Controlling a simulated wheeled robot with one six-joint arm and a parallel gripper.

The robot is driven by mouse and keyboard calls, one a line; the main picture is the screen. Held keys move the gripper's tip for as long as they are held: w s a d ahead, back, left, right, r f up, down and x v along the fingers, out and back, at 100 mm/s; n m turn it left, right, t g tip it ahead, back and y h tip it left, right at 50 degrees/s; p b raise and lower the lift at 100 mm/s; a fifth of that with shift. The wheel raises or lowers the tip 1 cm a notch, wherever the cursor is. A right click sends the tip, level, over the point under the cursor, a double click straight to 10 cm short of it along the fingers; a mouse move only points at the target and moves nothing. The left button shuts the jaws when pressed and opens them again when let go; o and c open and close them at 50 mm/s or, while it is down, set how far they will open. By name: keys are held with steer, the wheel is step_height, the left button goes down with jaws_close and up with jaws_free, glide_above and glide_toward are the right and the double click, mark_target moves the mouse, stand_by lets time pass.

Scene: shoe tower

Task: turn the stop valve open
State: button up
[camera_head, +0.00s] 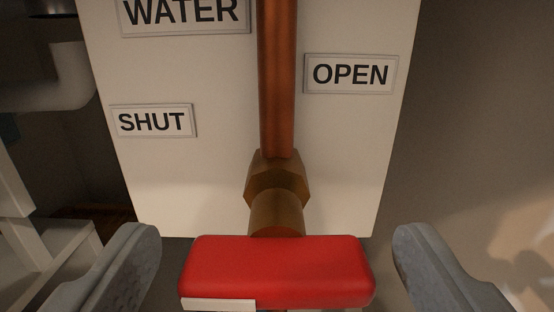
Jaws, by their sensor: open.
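The stop valve's red handle (277,268) is a rounded bar lying crosswise at the bottom centre. A white strip (218,304) shows along its lower left edge. Behind it are the brass valve body (276,190) and a copper pipe (277,80) running up. My gripper (272,255) is open, with one grey finger on each side of the handle. A gap shows between each finger and the handle's ends. The handle's underside and lower part are cut off by the frame.
A pale board (220,160) stands behind the pipe. It carries a SHUT sign (153,121) at left, an OPEN sign (350,74) at right and a WATER sign (186,14) at top. A pale bent pipe (65,80) and white framework (40,245) are at far left.

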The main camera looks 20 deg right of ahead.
mark_target(275, 294)
steer(key=shift+x, duration=1.8)
steer(key=shift+c, duration=0.2)
steer(key=c, duration=1)
